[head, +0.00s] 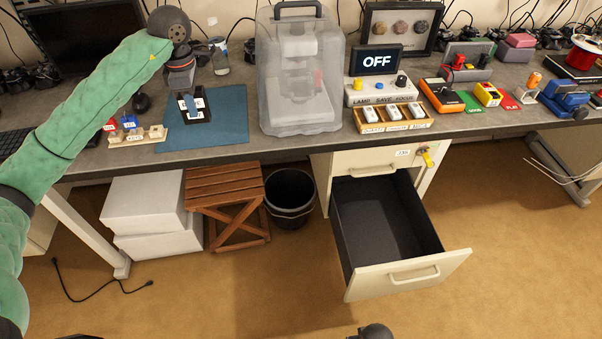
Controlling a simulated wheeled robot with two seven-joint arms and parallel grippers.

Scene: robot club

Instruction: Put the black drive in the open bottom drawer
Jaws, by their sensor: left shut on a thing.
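My left gripper (188,98) points down over the blue mat (228,122) at the left of the bench. It is shut on a small dark thing low between its fingers, which seems to be the black drive. A black piece with white labels (197,116) shows at the fingertips; whether this is the drive or a holder around it I cannot tell. The open bottom drawer (408,274) is pulled far out under the bench, right of centre. Its dark inside looks empty.
A wooden rack (134,138) with red and blue pieces stands left of the mat. A clear-covered machine (300,75) stands right of it. The upper drawer (372,160) is shut. A black bin (290,198) and wooden stool (224,190) stand left of the open drawer.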

